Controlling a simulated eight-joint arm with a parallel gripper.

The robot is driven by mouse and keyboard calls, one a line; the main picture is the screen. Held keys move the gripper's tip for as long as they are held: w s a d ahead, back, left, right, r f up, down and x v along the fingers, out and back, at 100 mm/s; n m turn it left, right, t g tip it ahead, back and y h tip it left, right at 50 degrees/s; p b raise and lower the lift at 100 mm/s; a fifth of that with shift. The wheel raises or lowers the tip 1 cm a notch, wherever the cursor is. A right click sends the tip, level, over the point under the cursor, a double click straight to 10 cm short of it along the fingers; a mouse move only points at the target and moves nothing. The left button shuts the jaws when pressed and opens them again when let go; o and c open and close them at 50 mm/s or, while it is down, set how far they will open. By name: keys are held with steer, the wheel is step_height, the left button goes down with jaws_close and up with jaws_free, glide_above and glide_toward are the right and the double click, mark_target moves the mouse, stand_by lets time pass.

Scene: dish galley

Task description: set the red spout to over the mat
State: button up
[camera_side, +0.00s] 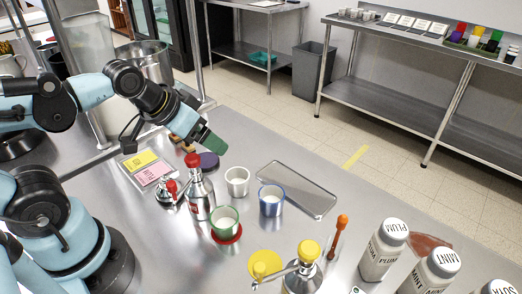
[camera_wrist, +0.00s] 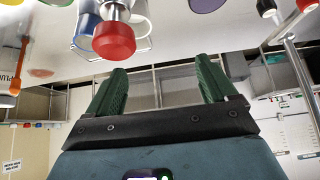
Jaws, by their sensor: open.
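The red spout (camera_side: 171,187) is a thin arm with a red tip on a metal bottle (camera_side: 199,198) with a red cap (camera_side: 192,160). It points left, towards the cards and away from the red mat (camera_side: 228,240). A green cup (camera_side: 224,219) stands on that mat. A purple mat (camera_side: 208,160) lies behind the bottle, and a yellow mat (camera_side: 265,257) at the front. My gripper (camera_side: 213,146) is above the table near the red cap, its green fingers open and empty in the wrist view (camera_wrist: 158,82). The red cap (camera_wrist: 113,40) shows beyond them.
A white cup (camera_side: 237,182) and a blue cup (camera_side: 271,201) stand right of the bottle, before a metal tray (camera_side: 297,190). A yellow-capped bottle (camera_side: 308,252), an orange-handled tool (camera_side: 340,232) and white labelled bottles (camera_side: 383,250) stand towards the front right.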

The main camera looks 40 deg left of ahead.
mark_target(170, 183)
steer(key=shift+c, duration=1.1)
steer(key=shift+s+d+r+n, duration=0.1)
steer(key=shift+d+r+n, duration=0.15)
steer(key=shift+n, duration=0.05)
steer(key=shift+c, duration=1.2)
steer(key=s+d+r+n+g, duration=0.1)
steer(key=n, duration=0.1)
steer(key=s+d+r+n+g, duration=0.1)
steer(key=r+n, duration=0.1)
steer(key=s+d+r+n+g, duration=0.1)
steer(key=s+r+n, duration=0.1)
steer(key=shift+d+g+h, duration=0.25)
steer(key=shift+g+h, duration=0.05)
steer(key=shift+g, duration=0.1)
steer(key=shift+c, duration=1.3)
steer(key=s+d+r+n+g, duration=0.2)
steer(key=s+r+n+g, duration=0.1)
steer(key=s+r+n, duration=0.35)
steer(key=shift+n, duration=0.45)
steer(key=f, duration=1.2)
steer(key=shift+s+a, duration=0.1)
steer(key=shift+a, duration=0.15)
steer(key=shift+c, duration=0.2)
jaws_close()
